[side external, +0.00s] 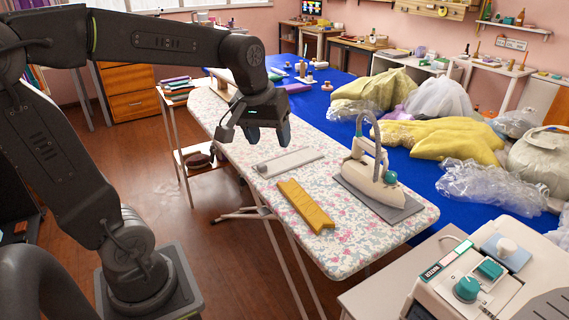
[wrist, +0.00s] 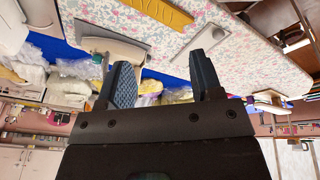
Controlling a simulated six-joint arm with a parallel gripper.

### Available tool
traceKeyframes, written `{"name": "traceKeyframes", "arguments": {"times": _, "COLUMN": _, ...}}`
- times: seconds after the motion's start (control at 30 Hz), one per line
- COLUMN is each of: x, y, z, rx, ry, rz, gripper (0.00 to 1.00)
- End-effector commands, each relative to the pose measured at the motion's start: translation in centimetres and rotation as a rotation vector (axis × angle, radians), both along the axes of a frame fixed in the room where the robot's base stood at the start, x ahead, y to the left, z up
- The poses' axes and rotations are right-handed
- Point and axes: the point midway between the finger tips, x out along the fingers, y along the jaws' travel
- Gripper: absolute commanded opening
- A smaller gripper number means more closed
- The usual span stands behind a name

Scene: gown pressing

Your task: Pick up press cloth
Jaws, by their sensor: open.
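A pale grey flat strip (side external: 289,162) lies on the floral ironing board (side external: 240,135), with a small round piece at its left end. It may be the press cloth, but I cannot tell for sure. In the wrist view a pale strip (wrist: 203,38) shows on the floral cover, just above the fingertips in the picture. My gripper (side external: 254,138) is open and empty, above the board and to the upper left of the strip in the side view. In the wrist view its two fingers (wrist: 163,76) stand apart with nothing between them.
A yellow wooden block (side external: 305,204) lies in front of the strip. An iron (side external: 373,178) stands on a grey pad to the right. Yellow cloth (side external: 446,137) and clear plastic bundles lie on the blue table (side external: 335,128) behind. A control unit (side external: 465,290) stands at front right.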

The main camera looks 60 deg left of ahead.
Motion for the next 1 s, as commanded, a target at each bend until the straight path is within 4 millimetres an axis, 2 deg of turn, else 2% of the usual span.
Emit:
{"name": "traceKeyframes", "arguments": {"times": 0.03, "x": 1.7, "y": 2.2, "z": -0.4, "rx": -0.025, "ry": 0.032, "rz": 0.107, "gripper": 0.60}}
{"name": "traceKeyframes", "arguments": {"times": 0.2, "x": 5.9, "y": 9.4, "z": -2.4, "rx": -0.109, "ry": 0.117, "rz": 0.464, "gripper": 0.60}}
{"name": "traceKeyframes", "arguments": {"times": 0.3, "x": 7.4, "y": 13.6, "z": -4.1, "rx": -0.149, "ry": 0.159, "rz": 0.655, "gripper": 0.60}}
{"name": "traceKeyframes", "arguments": {"times": 0.4, "x": 8.2, "y": 17.0, "z": -5.7, "rx": -0.178, "ry": 0.191, "rz": 0.803, "gripper": 0.60}}
{"name": "traceKeyframes", "arguments": {"times": 0.5, "x": 8.5, "y": 19.2, "z": -6.9, "rx": -0.196, "ry": 0.212, "rz": 0.901, "gripper": 0.60}}
{"name": "traceKeyframes", "arguments": {"times": 0.6, "x": 8.6, "y": 20.3, "z": -7.6, "rx": -0.204, "ry": 0.222, "rz": 0.949, "gripper": 0.60}}
{"name": "traceKeyframes", "arguments": {"times": 0.73, "x": 8.6, "y": 20.5, "z": -9.0, "rx": -0.208, "ry": 0.226, "rz": 0.962, "gripper": 0.60}}
{"name": "traceKeyframes", "arguments": {"times": 1.0, "x": 8.6, "y": 20.3, "z": -14.1, "rx": -0.207, "ry": 0.227, "rz": 0.958, "gripper": 0.60}}
